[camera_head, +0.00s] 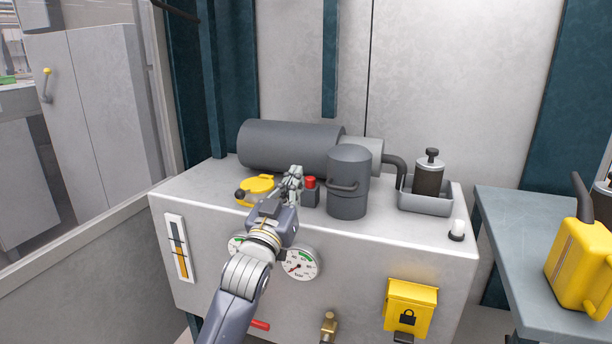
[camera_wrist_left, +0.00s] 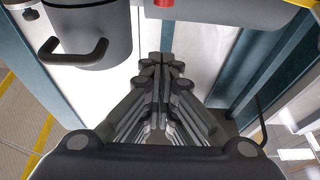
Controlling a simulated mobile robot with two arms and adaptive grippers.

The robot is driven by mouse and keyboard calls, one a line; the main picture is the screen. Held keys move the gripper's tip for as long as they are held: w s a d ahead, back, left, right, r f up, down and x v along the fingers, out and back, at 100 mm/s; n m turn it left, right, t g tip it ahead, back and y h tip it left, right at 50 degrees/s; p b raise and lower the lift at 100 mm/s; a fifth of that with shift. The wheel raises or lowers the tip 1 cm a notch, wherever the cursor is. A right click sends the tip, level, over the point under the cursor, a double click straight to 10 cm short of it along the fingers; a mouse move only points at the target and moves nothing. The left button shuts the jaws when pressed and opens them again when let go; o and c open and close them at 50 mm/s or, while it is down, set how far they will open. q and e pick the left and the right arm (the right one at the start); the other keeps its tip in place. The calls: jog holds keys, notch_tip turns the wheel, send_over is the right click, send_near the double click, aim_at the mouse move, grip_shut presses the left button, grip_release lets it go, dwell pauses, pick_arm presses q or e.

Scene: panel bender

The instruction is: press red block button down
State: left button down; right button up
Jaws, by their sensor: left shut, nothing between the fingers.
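The red button (camera_head: 310,183) sits on top of a small dark block (camera_head: 311,198) on the white machine's top, just left of a grey canister (camera_head: 348,190). Its red part also shows at the top edge of the left wrist view (camera_wrist_left: 163,3), partly cut off. My left gripper (camera_head: 293,174) is shut and empty, its fingers together. It is just left of the button in the head view. I cannot tell whether it touches the block. The closed fingers also show in the left wrist view (camera_wrist_left: 162,62). My right gripper is not in view.
A yellow cap (camera_head: 258,186) lies left of my gripper, and a large grey cylinder (camera_head: 290,145) lies behind. A grey tray (camera_head: 426,207) with a dark pot stands to the right. Gauges (camera_head: 300,262) and a yellow lock box (camera_head: 410,307) are on the front.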

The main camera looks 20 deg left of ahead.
pick_arm(q)
jog(key=w, duration=0.2)
jog(key=w+f, duration=0.1)
jog(key=w, duration=0.4)
jog(key=shift+w+d+f+b, duration=0.1)
jog(key=shift+w+f+b, duration=0.1)
jog(key=shift+f+b, duration=0.1)
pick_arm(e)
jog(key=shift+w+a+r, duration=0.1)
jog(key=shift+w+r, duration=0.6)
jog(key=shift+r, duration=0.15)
pick_arm(q)
jog(key=shift+f, duration=1.1)
jog(key=shift+s+f, duration=0.1)
jog(key=v, duration=1.1)
jog(key=shift+s, duration=0.45)
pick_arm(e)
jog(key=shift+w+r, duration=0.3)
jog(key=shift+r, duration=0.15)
